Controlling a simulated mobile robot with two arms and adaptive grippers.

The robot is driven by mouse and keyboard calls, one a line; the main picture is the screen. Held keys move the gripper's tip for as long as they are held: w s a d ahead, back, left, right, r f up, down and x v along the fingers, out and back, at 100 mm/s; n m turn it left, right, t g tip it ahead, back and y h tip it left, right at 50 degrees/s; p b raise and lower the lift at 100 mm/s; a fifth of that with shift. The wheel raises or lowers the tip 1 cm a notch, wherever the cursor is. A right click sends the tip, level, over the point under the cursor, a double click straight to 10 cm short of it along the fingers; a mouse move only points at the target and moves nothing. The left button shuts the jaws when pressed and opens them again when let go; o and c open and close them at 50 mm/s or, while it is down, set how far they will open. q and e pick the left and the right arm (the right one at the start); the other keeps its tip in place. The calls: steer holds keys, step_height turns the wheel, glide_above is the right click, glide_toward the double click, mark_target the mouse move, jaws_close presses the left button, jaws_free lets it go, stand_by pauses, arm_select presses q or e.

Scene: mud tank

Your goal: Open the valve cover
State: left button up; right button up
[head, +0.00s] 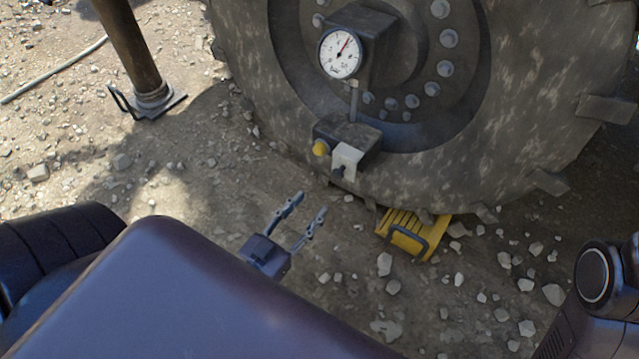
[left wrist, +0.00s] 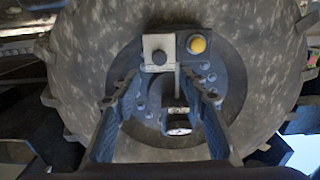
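A dark box (head: 362,141) is mounted low on the big wheel. It carries a pale square piece (head: 347,159), which looks like the valve cover, and a yellow knob (head: 320,148). In the left wrist view the pale piece (left wrist: 158,52) has a dark round knob on its face and appears flat against the box. My left gripper (head: 311,202) is open and empty, below and left of the box in the head view. Its fingers (left wrist: 160,75) point toward the wheel, apart from the cover. My right gripper is out of view.
A round gauge (head: 340,53) sits above the box, joined by a thin stem. A yellow wheel chock (head: 412,233) lies under the tyre (head: 540,100). A metal post (head: 135,50) stands at upper left. Stones litter the ground. Space between my left gripper and the box looks clear.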

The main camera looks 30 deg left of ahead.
arm_select(q)
steer(key=shift+s+a, duration=0.1)
steer(key=shift+s, duration=1)
